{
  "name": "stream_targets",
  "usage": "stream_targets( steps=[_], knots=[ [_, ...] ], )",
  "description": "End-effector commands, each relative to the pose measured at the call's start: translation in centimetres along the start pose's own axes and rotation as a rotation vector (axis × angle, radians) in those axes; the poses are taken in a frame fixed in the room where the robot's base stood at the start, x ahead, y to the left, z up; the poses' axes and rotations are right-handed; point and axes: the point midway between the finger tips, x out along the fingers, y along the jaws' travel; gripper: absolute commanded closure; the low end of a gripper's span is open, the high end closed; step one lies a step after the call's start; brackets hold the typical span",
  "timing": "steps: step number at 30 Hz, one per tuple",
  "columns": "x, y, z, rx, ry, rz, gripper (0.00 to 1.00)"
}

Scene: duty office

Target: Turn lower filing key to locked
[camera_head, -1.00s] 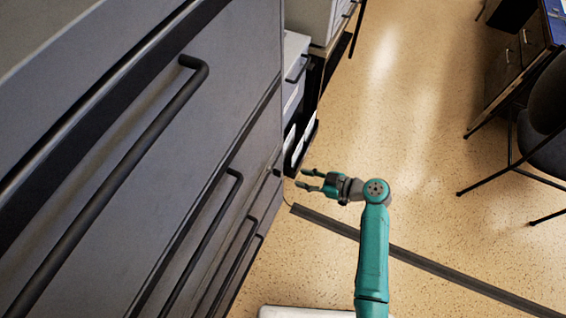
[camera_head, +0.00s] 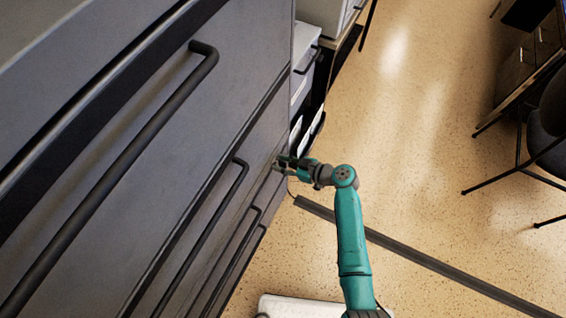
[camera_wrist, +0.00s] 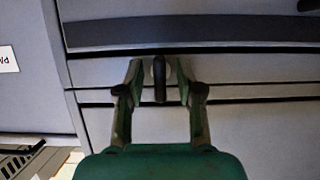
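The lower filing key (camera_wrist: 159,80) is a small dark upright piece in front of a round pale lock on the grey filing cabinet (camera_wrist: 250,68). My green gripper (camera_wrist: 158,72) has its two fingers on either side of the key, with a gap showing on both sides, so it is open and not touching the key as far as I can see. In the head view my gripper (camera_head: 283,164) is at the right end of the cabinet's drawer front (camera_head: 100,130), and the key is too small or covered to make out there.
Long dark drawer handles (camera_head: 130,165) stick out from the cabinet front. A dark strip (camera_head: 420,255) crosses the speckled floor (camera_head: 410,130). A chair (camera_head: 550,130) and a desk (camera_head: 525,70) stand at the right. The floor between is clear.

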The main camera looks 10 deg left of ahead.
Motion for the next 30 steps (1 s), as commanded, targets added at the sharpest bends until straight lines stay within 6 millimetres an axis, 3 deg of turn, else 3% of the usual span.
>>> stream_targets(
  steps=[4, 9, 22, 30],
  knots=[
    [-0.02, 0.00, 0.01, 0.000, 0.000, 0.000, 0.64],
    [-0.03, 0.00, 0.02, 0.000, 0.000, 0.000, 1.00],
    [-0.06, 0.04, 0.02, 0.036, 0.000, -0.015, 1.00],
    [-0.08, 0.19, 0.05, 0.186, -0.001, -0.077, 1.00]
  ],
)
